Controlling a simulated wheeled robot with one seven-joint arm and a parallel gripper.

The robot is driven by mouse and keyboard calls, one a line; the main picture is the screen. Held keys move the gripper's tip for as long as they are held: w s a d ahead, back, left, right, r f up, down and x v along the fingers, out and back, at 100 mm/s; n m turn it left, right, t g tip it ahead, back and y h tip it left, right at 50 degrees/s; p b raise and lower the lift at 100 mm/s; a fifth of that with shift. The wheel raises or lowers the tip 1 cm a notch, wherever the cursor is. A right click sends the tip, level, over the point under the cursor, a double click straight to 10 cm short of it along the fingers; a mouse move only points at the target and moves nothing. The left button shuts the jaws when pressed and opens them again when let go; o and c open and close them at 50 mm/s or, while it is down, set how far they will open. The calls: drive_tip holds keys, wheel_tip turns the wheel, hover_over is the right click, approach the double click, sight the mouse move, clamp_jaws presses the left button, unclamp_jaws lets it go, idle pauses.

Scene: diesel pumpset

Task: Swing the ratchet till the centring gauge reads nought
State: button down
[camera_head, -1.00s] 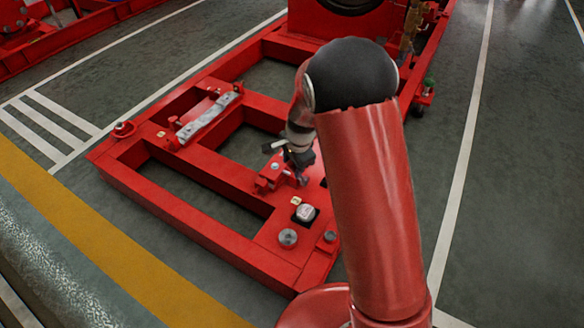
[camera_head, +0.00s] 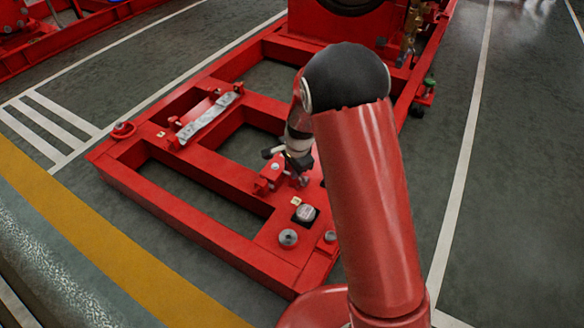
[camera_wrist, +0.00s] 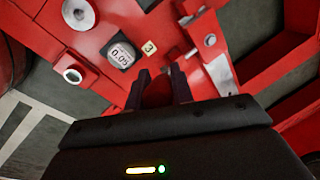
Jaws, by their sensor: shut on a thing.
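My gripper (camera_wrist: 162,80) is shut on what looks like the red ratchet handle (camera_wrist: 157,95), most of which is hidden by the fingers. In the head view my gripper (camera_head: 301,178) is low over the red frame, behind the gauge, beside a red bracket (camera_head: 270,179). The ratchet itself cannot be made out there.
A round grey knob (camera_head: 288,237) stands near the gauge. A tag marked 3 (camera_wrist: 149,47) is beside it. A silver-grey bar (camera_head: 207,118) lies on the red frame (camera_head: 190,225) at left. Open gaps lie between the beams. The engine end is at the back.

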drive_tip(key=shift+w+d+r+p, duration=0.25)
drive_tip(key=shift+w+r+p, duration=0.05)
drive_tip(key=shift+w+p, duration=0.1)
drive_tip(key=shift+w+d+g+y, duration=0.2)
drive_tip(key=shift+g+y, duration=0.1)
drive_tip(key=shift+g, duration=0.1)
drive_tip(key=c, duration=1.2)
unclamp_jaws()
drive_tip(key=shift+r, duration=0.1)
drive_tip(key=r, duration=0.5)
drive_tip(key=s+d+r+p, duration=0.1)
drive_tip(key=r, duration=0.1)
drive_tip(key=shift+r, duration=0.3)
